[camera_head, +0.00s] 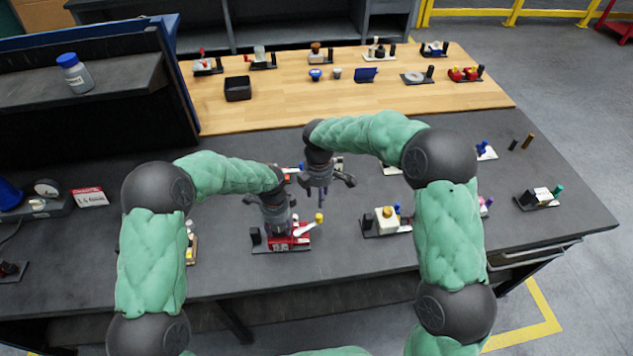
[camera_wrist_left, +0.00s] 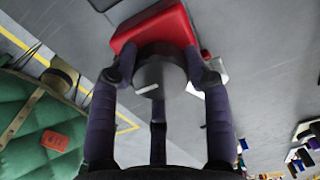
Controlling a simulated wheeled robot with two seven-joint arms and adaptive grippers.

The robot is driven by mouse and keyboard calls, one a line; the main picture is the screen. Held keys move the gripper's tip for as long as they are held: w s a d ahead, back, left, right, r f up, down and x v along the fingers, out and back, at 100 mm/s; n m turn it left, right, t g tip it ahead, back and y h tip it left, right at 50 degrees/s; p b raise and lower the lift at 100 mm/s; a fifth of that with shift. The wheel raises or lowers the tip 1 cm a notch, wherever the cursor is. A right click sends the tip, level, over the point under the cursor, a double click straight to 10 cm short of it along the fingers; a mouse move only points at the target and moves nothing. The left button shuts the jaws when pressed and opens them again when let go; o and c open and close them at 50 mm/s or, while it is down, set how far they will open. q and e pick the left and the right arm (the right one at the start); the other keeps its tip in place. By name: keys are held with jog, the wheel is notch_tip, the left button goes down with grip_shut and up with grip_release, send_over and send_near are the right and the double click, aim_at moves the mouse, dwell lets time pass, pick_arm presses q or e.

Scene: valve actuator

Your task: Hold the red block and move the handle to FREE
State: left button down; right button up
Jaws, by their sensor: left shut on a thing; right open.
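The red block (camera_head: 288,242) sits on a dark base plate near the front middle of the table. A white handle (camera_head: 307,228) with a yellow tip slants up to the right from it. My left gripper (camera_head: 277,222) points down at the block from above. My right gripper (camera_head: 325,184) is open and empty, above and behind the handle's yellow tip. The handle's lettering cannot be read.
A unit with a white and yellow block (camera_head: 387,219) stands to the right. Another small unit (camera_head: 541,196) is at the far right. Several devices and a black bin (camera_head: 238,88) stand on the wooden surface behind. Dark table (camera_head: 340,258) is bare in front.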

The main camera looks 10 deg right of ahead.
pick_arm(q)
jog(key=shift+c, duration=2.3)
grip_release()
jog(key=shift+s+f, duration=0.15)
jog(key=shift+f, duration=0.1)
jog(key=shift+r, duration=0.1)
